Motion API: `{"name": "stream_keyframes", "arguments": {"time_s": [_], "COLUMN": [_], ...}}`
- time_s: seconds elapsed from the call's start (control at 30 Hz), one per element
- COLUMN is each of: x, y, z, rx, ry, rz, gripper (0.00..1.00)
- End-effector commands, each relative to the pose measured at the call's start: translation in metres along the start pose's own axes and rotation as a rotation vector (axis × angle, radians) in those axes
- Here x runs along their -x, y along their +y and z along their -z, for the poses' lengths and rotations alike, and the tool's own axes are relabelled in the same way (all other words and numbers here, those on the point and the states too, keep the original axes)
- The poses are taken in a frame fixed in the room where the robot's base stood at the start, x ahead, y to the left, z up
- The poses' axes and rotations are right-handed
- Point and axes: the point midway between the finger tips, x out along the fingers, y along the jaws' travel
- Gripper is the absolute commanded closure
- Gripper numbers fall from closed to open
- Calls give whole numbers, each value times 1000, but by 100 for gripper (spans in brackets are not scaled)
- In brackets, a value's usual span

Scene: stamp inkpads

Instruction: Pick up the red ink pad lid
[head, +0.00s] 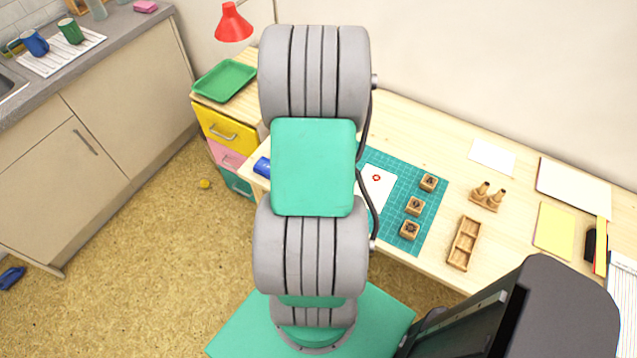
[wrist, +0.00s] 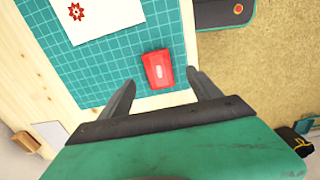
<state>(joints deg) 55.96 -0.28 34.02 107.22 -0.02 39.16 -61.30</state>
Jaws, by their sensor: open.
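The red ink pad (wrist: 157,69) lies on the teal cutting mat (wrist: 110,60), near the mat's edge in the wrist view. Its top is red; I cannot tell the lid apart from a base under it. My gripper (wrist: 160,80) is open above the mat, one finger on each side of the red pad. The fingers look apart from it, and nothing is held. In the head view my arm hides the red pad and the gripper.
A white card (head: 378,185) with a red print lies on the mat. Several wooden stamps (head: 414,206) stand to its right, with a wooden tray (head: 463,243) beyond. A blue object (head: 262,167) sits left of my arm. A green tray (head: 224,80) rests on the drawer unit.

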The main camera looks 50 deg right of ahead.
Motion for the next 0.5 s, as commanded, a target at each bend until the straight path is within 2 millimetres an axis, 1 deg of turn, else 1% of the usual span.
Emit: {"name": "stream_keyframes", "arguments": {"time_s": [0.03, 0.17, 0.3, 0.4, 0.5], "x": [-7, -25, -51, -61, -62], "y": [-1, 0, 2, 3, 4], "z": [0, -1, -2, -1, -1], "rx": [1, 0, 0, 0, 0], "ry": [-2, -2, -2, 0, 1], "rz": [3, 3, 3, -1, -2], "gripper": [27, 27, 27, 27, 27]}}
